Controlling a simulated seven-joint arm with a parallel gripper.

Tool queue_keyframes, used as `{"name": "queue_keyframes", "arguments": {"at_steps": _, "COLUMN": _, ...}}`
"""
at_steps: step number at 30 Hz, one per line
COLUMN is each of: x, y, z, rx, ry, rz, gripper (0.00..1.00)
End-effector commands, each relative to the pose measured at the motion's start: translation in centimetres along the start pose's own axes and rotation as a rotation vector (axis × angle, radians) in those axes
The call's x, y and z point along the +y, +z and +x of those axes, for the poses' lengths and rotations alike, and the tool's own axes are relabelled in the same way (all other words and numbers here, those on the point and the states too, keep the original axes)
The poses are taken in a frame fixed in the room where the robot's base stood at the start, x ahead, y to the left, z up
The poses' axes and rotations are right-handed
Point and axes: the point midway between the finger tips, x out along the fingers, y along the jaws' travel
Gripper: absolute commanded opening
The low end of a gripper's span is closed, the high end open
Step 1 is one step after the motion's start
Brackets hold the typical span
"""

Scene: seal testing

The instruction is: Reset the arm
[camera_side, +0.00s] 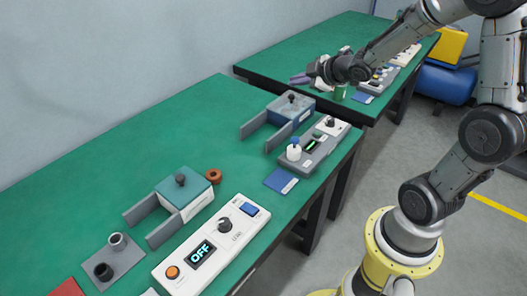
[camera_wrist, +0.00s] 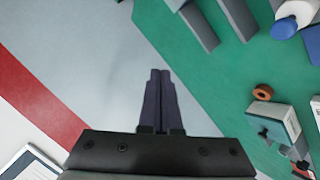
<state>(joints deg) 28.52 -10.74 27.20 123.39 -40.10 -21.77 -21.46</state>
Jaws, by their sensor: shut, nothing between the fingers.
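My gripper (camera_side: 301,79) is shut and empty, held out in the air at the end of my raised arm. In the side view it appears in front of the far green table. In the wrist view its two dark fingers (camera_wrist: 160,78) lie together, with grey wall or floor behind them and nothing between them.
The near green table (camera_side: 95,178) holds a control box reading OFF (camera_side: 208,242), a teal-topped block (camera_side: 184,190), a copper ring (camera_side: 214,176), a blue-grey clamp-like fixture (camera_side: 290,108) and a grey two-socket plate (camera_side: 113,262). The far table (camera_side: 290,56) carries more equipment.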

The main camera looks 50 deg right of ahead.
Motion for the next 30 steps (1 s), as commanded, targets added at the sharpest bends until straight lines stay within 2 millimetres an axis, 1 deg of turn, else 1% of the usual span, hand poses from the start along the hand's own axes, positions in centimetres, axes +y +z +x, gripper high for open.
{"name": "queue_keyframes", "arguments": {"at_steps": 1, "x": 0.5, "y": -3.6, "z": -2.6, "rx": 0.034, "ry": 0.029, "rz": -0.002, "gripper": 0.00}}
{"name": "queue_keyframes", "arguments": {"at_steps": 2, "x": 0.5, "y": -5.0, "z": -4.0, "rx": 0.040, "ry": 0.040, "rz": 0.012, "gripper": 0.00}}
{"name": "queue_keyframes", "arguments": {"at_steps": 3, "x": 0.3, "y": -6.5, "z": -6.0, "rx": 0.043, "ry": 0.047, "rz": 0.041, "gripper": 0.00}}
{"name": "queue_keyframes", "arguments": {"at_steps": 5, "x": -0.2, "y": -8.1, "z": -9.2, "rx": 0.043, "ry": 0.047, "rz": 0.100, "gripper": 0.00}}
{"name": "queue_keyframes", "arguments": {"at_steps": 6, "x": -0.9, "y": -8.7, "z": -11.3, "rx": 0.039, "ry": 0.036, "rz": 0.149, "gripper": 0.00}}
{"name": "queue_keyframes", "arguments": {"at_steps": 8, "x": -2.3, "y": -9.0, "z": -14.1, "rx": 0.022, "ry": 0.008, "rz": 0.229, "gripper": 0.00}}
{"name": "queue_keyframes", "arguments": {"at_steps": 9, "x": -3.3, "y": -8.8, "z": -15.8, "rx": 0.006, "ry": -0.020, "rz": 0.283, "gripper": 0.00}}
{"name": "queue_keyframes", "arguments": {"at_steps": 11, "x": -5.1, "y": -8.2, "z": -18.2, "rx": -0.022, "ry": -0.070, "rz": 0.363, "gripper": 0.00}}
{"name": "queue_keyframes", "arguments": {"at_steps": 12, "x": -6.5, "y": -7.6, "z": -19.6, "rx": -0.050, "ry": -0.109, "rz": 0.416, "gripper": 0.00}}
{"name": "queue_keyframes", "arguments": {"at_steps": 15, "x": -9.7, "y": -5.6, "z": -22.3, "rx": -0.142, "ry": -0.206, "rz": 0.534, "gripper": 0.00}}
{"name": "queue_keyframes", "arguments": {"at_steps": 18, "x": -12.4, "y": -3.5, "z": -23.9, "rx": -0.257, "ry": -0.286, "rz": 0.625, "gripper": 0.00}}
{"name": "queue_keyframes", "arguments": {"at_steps": 21, "x": -14.4, "y": -2.1, "z": -24.7, "rx": -0.358, "ry": -0.344, "rz": 0.678, "gripper": 0.00}}
{"name": "queue_keyframes", "arguments": {"at_steps": 24, "x": -15.1, "y": -1.5, "z": -25.2, "rx": -0.407, "ry": -0.366, "rz": 0.699, "gripper": 0.00}}
{"name": "queue_keyframes", "arguments": {"at_steps": 30, "x": -15.2, "y": -1.3, "z": -25.3, "rx": -0.420, "ry": -0.366, "rz": 0.709, "gripper": 0.00}}
